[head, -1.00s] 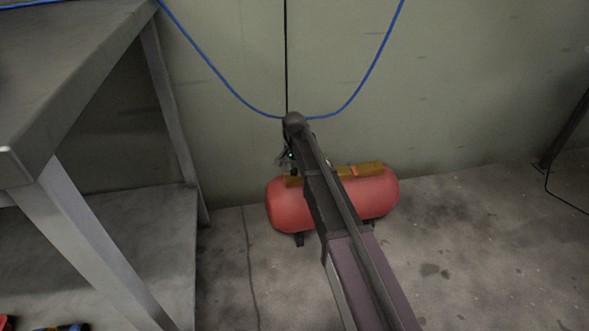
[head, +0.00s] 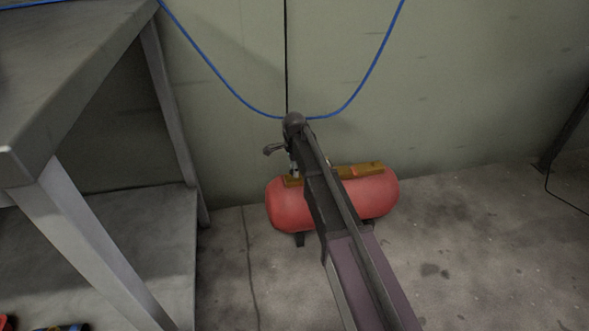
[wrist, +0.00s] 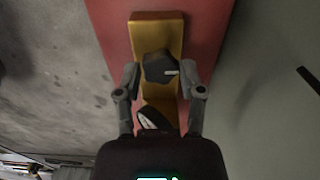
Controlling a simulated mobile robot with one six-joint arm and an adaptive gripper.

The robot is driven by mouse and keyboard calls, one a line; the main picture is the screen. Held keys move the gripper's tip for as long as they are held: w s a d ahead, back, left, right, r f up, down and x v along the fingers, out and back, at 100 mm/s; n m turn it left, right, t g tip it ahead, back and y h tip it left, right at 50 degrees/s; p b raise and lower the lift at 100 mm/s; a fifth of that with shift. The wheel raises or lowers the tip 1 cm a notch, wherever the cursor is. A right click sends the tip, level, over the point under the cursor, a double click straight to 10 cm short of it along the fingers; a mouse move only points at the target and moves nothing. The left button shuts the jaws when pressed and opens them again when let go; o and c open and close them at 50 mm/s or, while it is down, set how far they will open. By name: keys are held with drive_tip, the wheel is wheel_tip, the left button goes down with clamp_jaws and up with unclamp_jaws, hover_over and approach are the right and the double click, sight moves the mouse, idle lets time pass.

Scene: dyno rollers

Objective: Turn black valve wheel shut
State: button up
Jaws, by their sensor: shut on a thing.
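The black valve wheel (wrist: 156,68) sits on the yellow-brown top plate (wrist: 168,23) of a red tank (wrist: 107,30). A short white mark on the wheel points right in the wrist view. My gripper (wrist: 160,73) has one finger on each side of the wheel, closed on its rim. In the head view the red tank (head: 283,205) stands on the floor by the wall, partly behind my arm. The wheel is hidden there, and the fingertips do not show clearly.
A round white-faced gauge (wrist: 148,119) sits close below the wheel in the wrist view. A grey metal table (head: 80,80) stands at the left. A blue hose (head: 372,65) and a black cable (head: 286,60) hang along the wall.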

drive_tip(key=shift+m, duration=0.3)
drive_tip(key=o, duration=1.2)
drive_tip(key=shift+c, duration=0.2)
drive_tip(key=shift+n, duration=0.4)
